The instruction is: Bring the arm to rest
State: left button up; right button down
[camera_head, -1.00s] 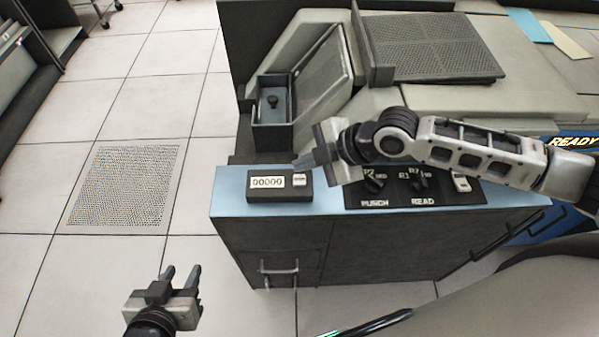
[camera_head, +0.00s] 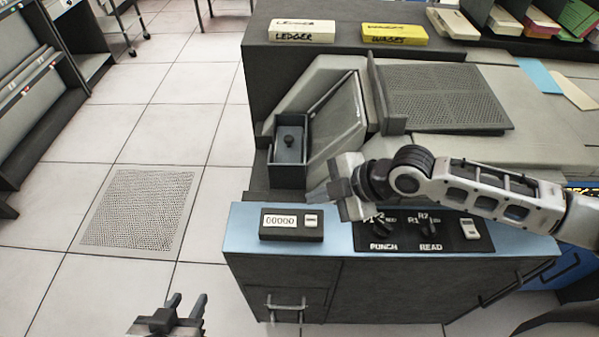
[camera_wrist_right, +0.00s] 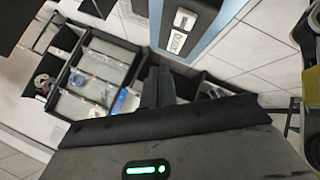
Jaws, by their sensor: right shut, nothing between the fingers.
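My right arm reaches in from the right in the head view. Its gripper (camera_head: 318,192) is shut and empty above the blue top edge of the card machine (camera_head: 243,228), just behind the counter box (camera_head: 291,224). The gripper is apart from the counter as far as I can tell. In the right wrist view the dark fingers (camera_wrist_right: 158,86) are together with nothing between them. My left gripper (camera_head: 187,304) is low at the bottom edge of the head view, over the floor. Its two fingers stand apart and hold nothing.
The PUNCH and READ knob panel (camera_head: 428,237) lies under my right forearm. A dark card bin (camera_head: 289,175) stands behind the gripper. LEDGER (camera_head: 303,31) and WAGES (camera_head: 394,34) boxes sit on a back shelf.

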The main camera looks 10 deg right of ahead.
jog(key=shift+a, duration=0.1)
